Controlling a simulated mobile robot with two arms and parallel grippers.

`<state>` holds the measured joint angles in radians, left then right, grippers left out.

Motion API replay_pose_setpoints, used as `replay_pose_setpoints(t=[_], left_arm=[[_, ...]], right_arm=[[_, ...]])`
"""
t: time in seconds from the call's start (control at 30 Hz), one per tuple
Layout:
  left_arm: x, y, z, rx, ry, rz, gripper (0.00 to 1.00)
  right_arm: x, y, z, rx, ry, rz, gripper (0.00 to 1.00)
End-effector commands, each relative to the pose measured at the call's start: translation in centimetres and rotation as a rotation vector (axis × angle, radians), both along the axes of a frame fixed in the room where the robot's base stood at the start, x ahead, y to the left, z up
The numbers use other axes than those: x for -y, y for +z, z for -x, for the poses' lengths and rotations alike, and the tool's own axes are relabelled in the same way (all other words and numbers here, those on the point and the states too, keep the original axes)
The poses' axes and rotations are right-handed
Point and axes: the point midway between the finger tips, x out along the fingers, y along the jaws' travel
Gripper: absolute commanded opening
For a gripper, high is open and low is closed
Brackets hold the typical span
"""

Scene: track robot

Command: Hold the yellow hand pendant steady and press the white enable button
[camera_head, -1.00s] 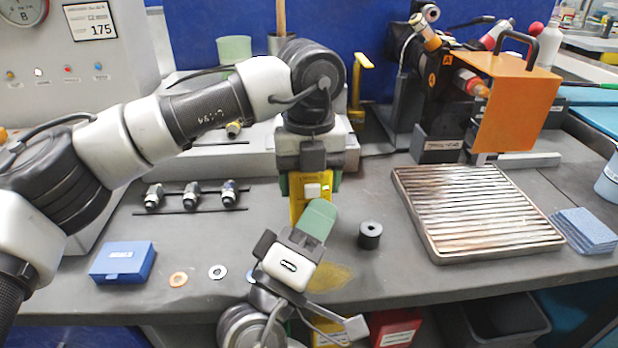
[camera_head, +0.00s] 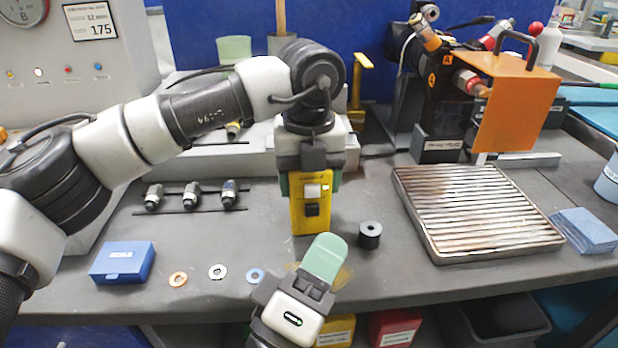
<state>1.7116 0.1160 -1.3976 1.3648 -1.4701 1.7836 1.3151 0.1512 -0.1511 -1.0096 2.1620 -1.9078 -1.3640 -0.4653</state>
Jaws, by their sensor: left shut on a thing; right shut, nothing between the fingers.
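The yellow hand pendant (camera_head: 298,216) hangs upright below my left gripper (camera_head: 308,184), which is shut on its upper part. A white enable button (camera_head: 312,191) shows on the pendant's front, with a black button or switch (camera_head: 312,210) below it. My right gripper (camera_head: 324,252) is shut and empty, its green fingertips pointing up. In the picture it is below and slightly right of the pendant, apart from it. The pendant's back is hidden.
A black cylinder (camera_head: 369,236) stands right of the pendant. A ribbed metal tray (camera_head: 480,212) lies further right. A blue box (camera_head: 122,262) and several washers (camera_head: 217,271) lie at the front left. Metal fittings (camera_head: 192,195) stand in a row behind them.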

Motion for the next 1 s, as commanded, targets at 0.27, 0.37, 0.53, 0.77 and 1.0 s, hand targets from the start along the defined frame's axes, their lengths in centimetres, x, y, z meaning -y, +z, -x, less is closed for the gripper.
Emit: replay_pose_setpoints(t=[0.27, 0.37, 0.53, 0.77, 1.0], left_arm=[[0.0, 0.1, 0.0, 0.001, 0.000, 0.001, 0.28], [0.0, 0.1, 0.0, 0.000, 0.000, 0.001, 0.80], [0.0, 0.0, 0.0, 0.000, 0.000, 0.000, 0.95], [0.0, 0.2, 0.0, 0.001, 0.000, 0.000, 0.95], [0.0, 3.4, 0.0, 0.004, 0.002, 0.002, 0.95]], right_arm=[[0.0, 0.0, 0.0, 0.000, -0.001, 0.001, 0.00], [0.0, 0.0, 0.0, 0.000, -0.001, 0.001, 0.00], [0.0, 0.0, 0.0, 0.000, -0.001, 0.001, 0.00], [0.0, 0.0, 0.0, 0.001, 0.000, 0.002, 0.00], [0.0, 0.0, 0.0, 0.001, -0.001, 0.002, 0.00]])
